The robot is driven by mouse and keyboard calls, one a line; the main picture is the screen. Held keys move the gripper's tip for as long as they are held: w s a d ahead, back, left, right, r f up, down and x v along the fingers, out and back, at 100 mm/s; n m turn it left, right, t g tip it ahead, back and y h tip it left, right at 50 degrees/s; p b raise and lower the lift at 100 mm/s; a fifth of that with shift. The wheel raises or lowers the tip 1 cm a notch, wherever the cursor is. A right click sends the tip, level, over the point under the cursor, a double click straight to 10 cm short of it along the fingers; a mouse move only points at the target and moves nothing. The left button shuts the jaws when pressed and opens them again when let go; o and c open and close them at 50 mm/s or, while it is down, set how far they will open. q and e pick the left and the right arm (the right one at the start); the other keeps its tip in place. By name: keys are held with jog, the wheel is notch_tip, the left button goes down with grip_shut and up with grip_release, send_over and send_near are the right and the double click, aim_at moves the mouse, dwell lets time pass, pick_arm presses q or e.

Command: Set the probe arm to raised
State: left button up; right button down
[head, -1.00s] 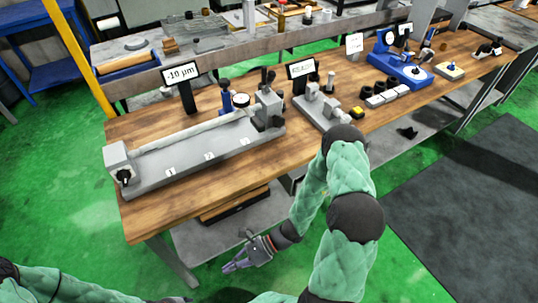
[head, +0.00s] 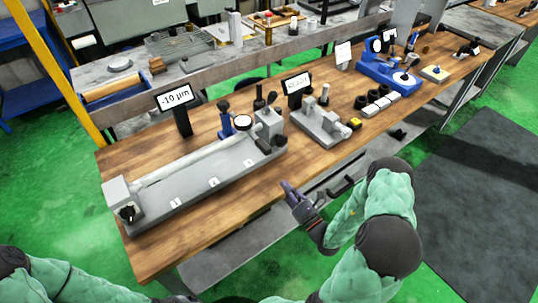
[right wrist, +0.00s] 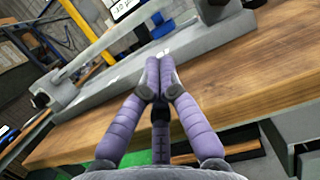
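A blue stand (head: 225,120) with a round dial gauge (head: 242,122) rises behind the right half of the long grey bench fixture (head: 205,180). This may be the probe arm; I cannot tell from here whether it is raised or lowered. My right gripper (head: 286,187) is at the table's front edge, to the right of the fixture and apart from it. In the right wrist view its purple fingers (right wrist: 158,72) meet at the tips with nothing visible between them. My left arm enters at the lower left; its gripper is out of view.
A "-10 µm" display (head: 174,97) stands behind the fixture. A grey tailstock-like block (head: 269,127) with dark levers is at its right end. A smaller grey fixture (head: 322,122), a second display (head: 298,86) and a blue instrument (head: 388,72) stand farther right. The front wooden strip (head: 200,232) is clear.

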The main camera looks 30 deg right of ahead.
jog(key=b+x, duration=0.1)
jog(key=x, duration=0.9)
jog(key=shift+w+a+b, duration=0.2)
jog(key=shift+b, duration=0.2)
notch_tip(320, 180, up, 4)
jog(key=shift+s+d, duration=0.1)
jog(key=shift+s, duration=0.1)
